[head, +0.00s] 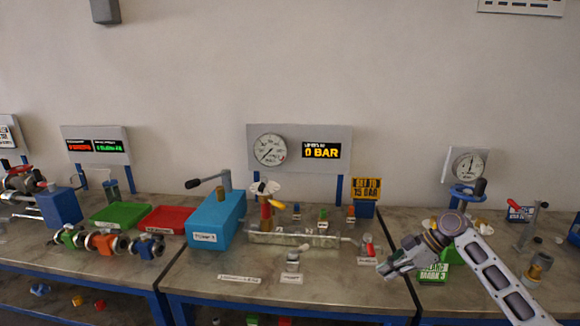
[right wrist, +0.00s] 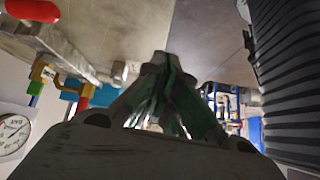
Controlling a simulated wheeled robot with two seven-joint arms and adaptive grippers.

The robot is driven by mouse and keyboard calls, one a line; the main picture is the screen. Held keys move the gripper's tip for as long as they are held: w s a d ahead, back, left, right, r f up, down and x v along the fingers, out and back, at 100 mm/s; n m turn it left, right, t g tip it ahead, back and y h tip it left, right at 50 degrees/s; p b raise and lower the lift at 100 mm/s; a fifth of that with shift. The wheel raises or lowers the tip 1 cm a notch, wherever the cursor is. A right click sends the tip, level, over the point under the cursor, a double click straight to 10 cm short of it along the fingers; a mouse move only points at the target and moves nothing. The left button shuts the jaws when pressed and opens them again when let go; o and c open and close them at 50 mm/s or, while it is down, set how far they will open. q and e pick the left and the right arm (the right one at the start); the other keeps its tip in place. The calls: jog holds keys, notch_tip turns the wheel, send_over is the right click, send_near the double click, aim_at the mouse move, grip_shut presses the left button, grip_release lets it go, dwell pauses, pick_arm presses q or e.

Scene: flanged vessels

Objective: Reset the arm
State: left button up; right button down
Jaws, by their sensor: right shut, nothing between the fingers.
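My right gripper (head: 391,268) is in the head view, in front of the right part of the middle bench, with its arm coming in from the lower right. Its fingers are shut with nothing between them. The fingers also show in the right wrist view (right wrist: 165,85), close together. Just left of the gripper a red-handled valve (head: 369,247) stands at the end of the silver manifold (head: 290,239). I cannot tell how far the gripper is from it. My left gripper is not in view.
A blue pump box (head: 214,222) with a lever stands left of the manifold. A gauge panel (head: 298,135) reading 0 BAR stands behind. Flanged vessels (head: 105,243) line the left bench. The space above the benches is free.

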jog(key=s+a+f+m+h, duration=0.2)
jog(key=s+a+f, duration=0.35)
jog(key=f, duration=0.25)
jog(key=s+a+f+m+h, duration=0.1)
jog(key=s+a+f+m, duration=0.1)
jog(key=s+a+f, duration=0.45)
jog(key=s+d+f+m+t+h, duration=0.1)
jog(key=s+d+m+h, duration=0.15)
jog(key=s+m, duration=0.45)
jog(key=s+d+f+m+t+h, duration=0.1)
jog(key=s+d+m+h, duration=0.15)
jog(key=s, duration=0.75)
notch_tip(320, 180, down, 32)
jog(key=s+g, duration=0.1)
jog(key=s, duration=0.2)
jog(key=s+d+f, duration=0.3)
jog(key=s+f, duration=0.7)
jog(key=s+d+f+g, duration=0.1)
jog(key=s+d+f, duration=0.1)
jog(key=s+f, duration=0.8)
jog(key=shift+s+d+f+n, duration=0.2)
jog(key=shift+s+d+n, duration=0.25)
jog(key=shift+s, duration=0.3)
dwell(0.5)
